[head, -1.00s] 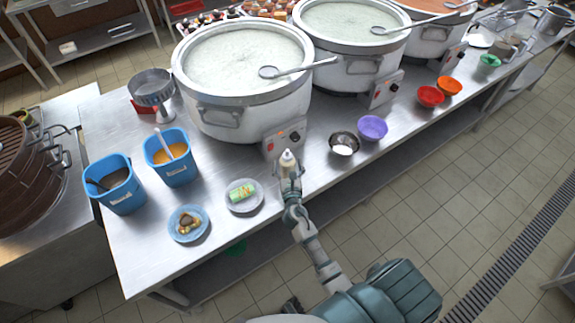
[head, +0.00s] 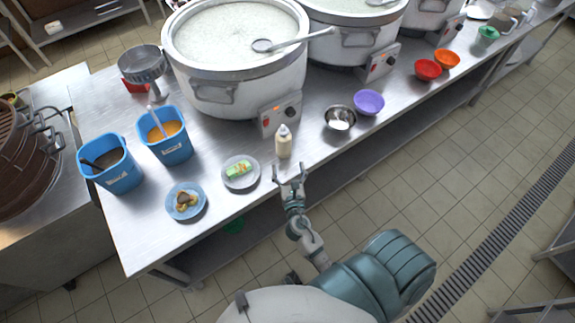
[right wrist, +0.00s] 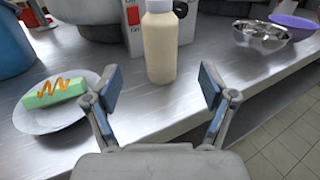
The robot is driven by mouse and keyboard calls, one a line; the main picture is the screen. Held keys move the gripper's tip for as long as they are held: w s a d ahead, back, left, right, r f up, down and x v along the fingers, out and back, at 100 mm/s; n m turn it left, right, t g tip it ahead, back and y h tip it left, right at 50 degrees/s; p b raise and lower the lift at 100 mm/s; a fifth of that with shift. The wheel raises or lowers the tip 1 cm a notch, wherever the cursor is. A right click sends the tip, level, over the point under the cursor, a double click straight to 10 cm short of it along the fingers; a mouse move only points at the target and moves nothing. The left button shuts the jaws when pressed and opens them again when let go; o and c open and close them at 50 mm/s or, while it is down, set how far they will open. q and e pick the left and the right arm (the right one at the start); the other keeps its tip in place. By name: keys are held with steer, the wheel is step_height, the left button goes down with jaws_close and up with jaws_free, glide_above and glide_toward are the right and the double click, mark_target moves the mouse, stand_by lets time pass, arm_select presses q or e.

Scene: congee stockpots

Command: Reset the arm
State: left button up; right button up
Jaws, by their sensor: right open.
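My right gripper (head: 290,174) is open and empty at the front edge of the steel table, just short of a cream-coloured squeeze bottle (head: 284,142). The bottle stands upright on the table and is apart from the fingers. In the right wrist view the open fingers (right wrist: 158,90) show with a gap between them, and the bottle (right wrist: 160,45) stands beyond that gap. My left gripper is not in view.
A grey plate with a green item (head: 240,172) and a blue plate with food (head: 186,202) lie left of the bottle. A metal bowl (head: 340,119) and a purple bowl (head: 368,102) stand to the right. Large stockpots (head: 235,60) and blue containers (head: 112,165) stand behind.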

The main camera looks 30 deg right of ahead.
stand_by(0.3)
steer(key=s+d+f+m+g, duration=0.3)
steer(key=s+f+m+g, duration=0.4)
steer(key=m, duration=1)
steer(key=s+a+f+m+g+y, duration=0.2)
steer(key=s+a+m+g+y, duration=0.15)
steer(key=s+a+m, duration=0.35)
steer(key=s+a+f+m+g+y, duration=0.25)
steer(key=s+a+m+y, duration=0.2)
steer(key=s, duration=0.35)
step_height(320, 180, down, 23)
steer(key=s+g, duration=0.1)
steer(key=s+d+f+g, duration=0.1)
steer(key=s+d+f, duration=0.1)
steer(key=s+f, duration=0.9)
steer(key=shift+f, duration=1.5)
